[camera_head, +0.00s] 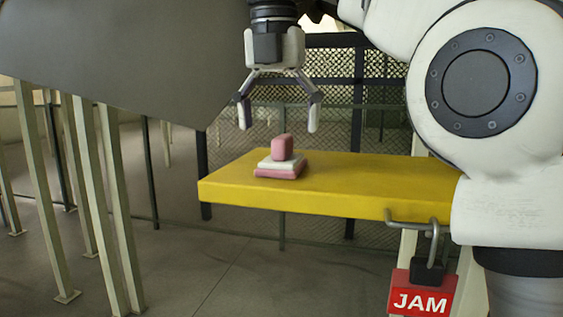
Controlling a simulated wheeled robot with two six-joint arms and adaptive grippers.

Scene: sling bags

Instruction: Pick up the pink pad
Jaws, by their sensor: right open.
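A small stack sits on the yellow tabletop (345,175). At its bottom is a flat pink pad (279,173), with a thinner white pad (270,163) on it and an upright, rounded pink block (282,147) on top. The white pad hides most of the lower pink pad's upper face. My right gripper (278,122) points down, open and empty, with its fingers spread to either side above the pink block. In the picture its tips are slightly higher than the block's top; no contact shows. My left gripper is not in view.
A red JAM tag (422,292) hangs by a dark padlock from a metal handle on the table's front edge. A mesh fence (335,85) stands behind. A large grey surface (120,55) fills the upper left, above pale posts (105,200). The tabletop around the stack is clear.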

